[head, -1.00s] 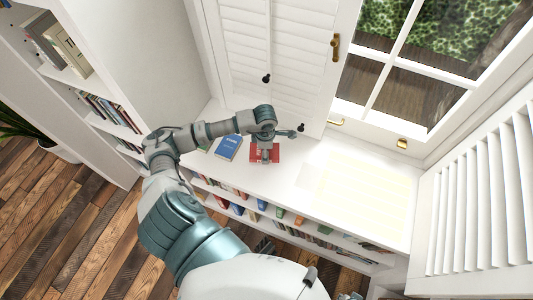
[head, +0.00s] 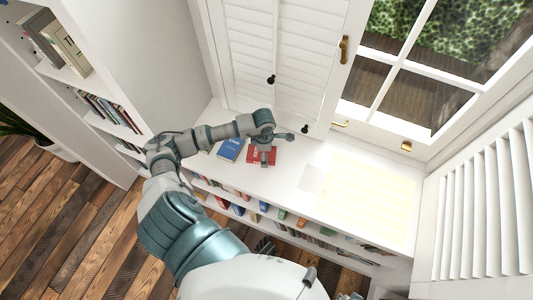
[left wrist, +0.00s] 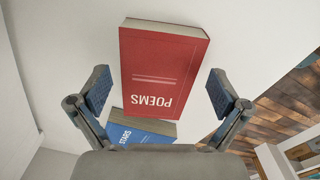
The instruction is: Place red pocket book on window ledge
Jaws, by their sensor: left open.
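The red pocket book (head: 252,157), titled POEMS, lies flat on the white window ledge (head: 290,178), on top of the low bookcase. It also shows in the left wrist view (left wrist: 160,60), where its cover faces up. My left gripper (head: 264,160) is directly over the book and hides part of it in the head view. In the left wrist view the fingers of this gripper (left wrist: 160,92) are spread wide, one on each side of the book and apart from it. My right gripper is in neither view.
A blue book (head: 231,150), titled STARS, lies close to the left of the red one. Shutters (head: 270,75) stand behind the ledge, with a window (head: 410,90) to the right. The ledge's sunlit right part (head: 365,200) is clear. Books fill shelves below.

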